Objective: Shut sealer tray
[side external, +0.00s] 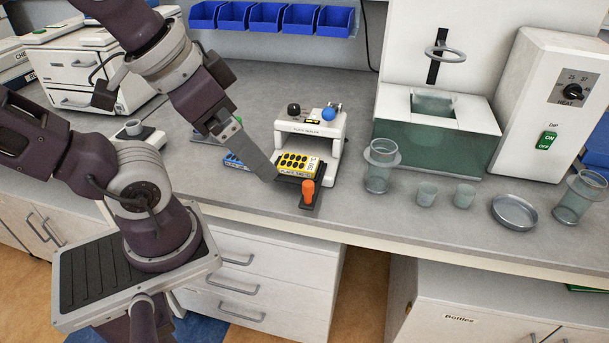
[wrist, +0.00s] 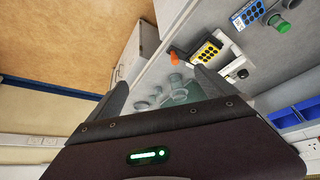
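The plate sealer (side external: 316,127) is a white press with a black knob and a blue knob on top, standing on the bench. Its dark tray (side external: 316,198) sticks out at the front, with an orange upright handle (side external: 307,193) at its front end. A yellow plate with dark wells (side external: 296,162) lies on the tray. In the wrist view the orange handle (wrist: 174,58), yellow plate (wrist: 206,54) and sealer (wrist: 237,70) lie beyond the fingers. My gripper (side external: 270,177) is left of the tray and handle; contact cannot be told. Its fingers (wrist: 162,85) are spread with nothing between them.
A blue plate (side external: 234,161) lies left of the sealer, also seen in the wrist view (wrist: 247,15) beside a green knob (wrist: 280,23). Right of the sealer are a glass beaker (side external: 379,168), small cups, a dish (side external: 515,211) and a dip bath (side external: 431,135). The bench front edge is close.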

